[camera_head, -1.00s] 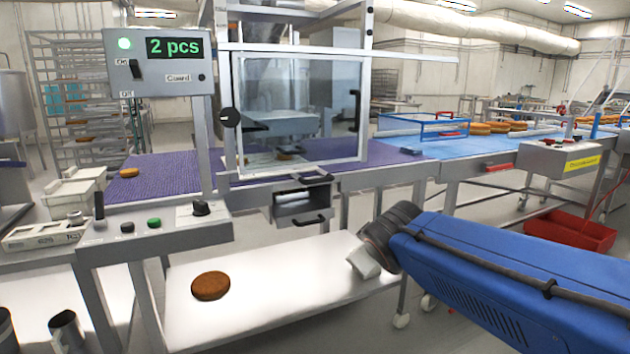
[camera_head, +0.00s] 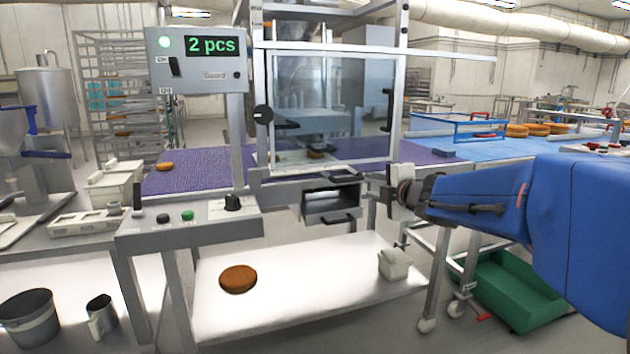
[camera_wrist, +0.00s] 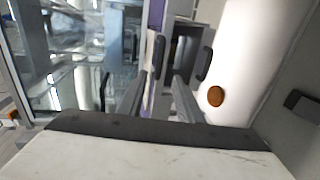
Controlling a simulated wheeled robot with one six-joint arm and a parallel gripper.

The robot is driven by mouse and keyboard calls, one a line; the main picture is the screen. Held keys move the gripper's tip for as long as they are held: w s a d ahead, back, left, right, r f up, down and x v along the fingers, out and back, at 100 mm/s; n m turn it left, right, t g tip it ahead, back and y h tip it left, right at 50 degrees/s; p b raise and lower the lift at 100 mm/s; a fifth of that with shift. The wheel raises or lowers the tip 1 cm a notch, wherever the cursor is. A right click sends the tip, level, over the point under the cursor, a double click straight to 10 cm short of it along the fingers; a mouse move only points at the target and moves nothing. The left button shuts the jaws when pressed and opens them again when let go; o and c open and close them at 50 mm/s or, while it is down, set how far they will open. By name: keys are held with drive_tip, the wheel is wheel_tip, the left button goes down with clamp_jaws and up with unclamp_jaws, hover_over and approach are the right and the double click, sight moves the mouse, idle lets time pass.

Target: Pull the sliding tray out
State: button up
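The sliding tray (camera_head: 326,203) is a small grey metal drawer under the machine's conveyor, with a black handle (camera_head: 338,217) on its front. A second black handle sits just above it (camera_head: 335,177). My gripper (camera_head: 376,185) is just right of the tray, apart from its handle, and is seen from the side. In the wrist view the two grey fingers (camera_wrist: 162,92) are apart with nothing between them. The tray (camera_wrist: 185,50) and its handle (camera_wrist: 205,63) lie beyond the fingertips, slightly to the right.
The clear guard door (camera_head: 330,105) stands above the tray. A white lower shelf (camera_head: 310,285) holds a brown round (camera_head: 238,279) and a small pale block (camera_head: 394,264). A control panel (camera_head: 190,222) stands at left and a green bin (camera_head: 515,290) at right.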

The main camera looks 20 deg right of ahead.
sight(351, 180)
drive_tip(key=x, duration=1.5)
drive_tip(key=shift+w, duration=0.2)
drive_tip(key=shift+f, duration=0.1)
clamp_jaws()
